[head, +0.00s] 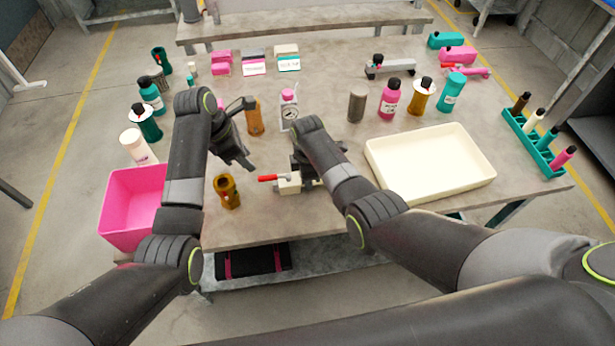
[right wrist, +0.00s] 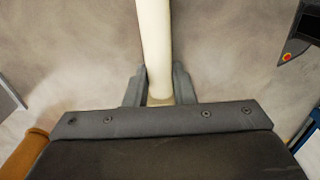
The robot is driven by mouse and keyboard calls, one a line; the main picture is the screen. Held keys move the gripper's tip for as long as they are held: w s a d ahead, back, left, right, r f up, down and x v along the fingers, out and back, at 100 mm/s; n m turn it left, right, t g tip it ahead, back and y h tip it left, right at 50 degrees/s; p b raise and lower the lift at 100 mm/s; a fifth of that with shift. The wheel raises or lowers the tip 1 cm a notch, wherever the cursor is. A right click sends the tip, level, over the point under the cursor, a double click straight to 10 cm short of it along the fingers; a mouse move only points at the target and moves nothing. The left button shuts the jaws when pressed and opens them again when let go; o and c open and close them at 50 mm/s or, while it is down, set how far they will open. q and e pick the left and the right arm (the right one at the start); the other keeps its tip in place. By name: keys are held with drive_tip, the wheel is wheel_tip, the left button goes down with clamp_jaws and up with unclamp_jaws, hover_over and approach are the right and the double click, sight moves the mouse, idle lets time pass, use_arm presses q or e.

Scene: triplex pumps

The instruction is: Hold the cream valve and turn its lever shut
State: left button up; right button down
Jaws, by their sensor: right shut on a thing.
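The cream valve (head: 289,185) is near the front middle of the table in the head view, with its red lever (head: 268,178) pointing left. My right gripper (head: 308,178) is at the valve's right side and shut on it. In the right wrist view a long cream part (right wrist: 155,45) of it runs between the two fingers of my right gripper (right wrist: 158,88). My left gripper (head: 247,163) hangs above the table, up and left of the red lever and apart from it. Its fingers are dark and small, so their opening is unclear. My right arm partly hides the valve's right end.
A brown-gold valve-like part (head: 227,192) stands left of the lever. A cream tray (head: 430,200) lies right, a pink bin (head: 120,215) left. The table's front edge is close.

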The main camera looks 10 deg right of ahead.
sight(259, 178)
use_arm(q)
drive_tip(key=shift+o, duration=0.2)
drive_tip(key=shift+s+a+r+m+t+h, duration=0.15)
drive_tip(key=shift+s+a+r+m+t, duration=0.3)
drive_tip(key=shift+a+m, duration=0.3)
drive_tip(key=shift+s+a+r+m+t+h, duration=0.15)
drive_tip(key=shift+s+a+r+m+t, duration=0.2)
drive_tip(key=shift+s+a+r+m, duration=0.25)
drive_tip(key=x, duration=1.1)
drive_tip(key=shift+w+f, duration=0.15)
drive_tip(key=shift+f, duration=0.25)
clamp_jaws()
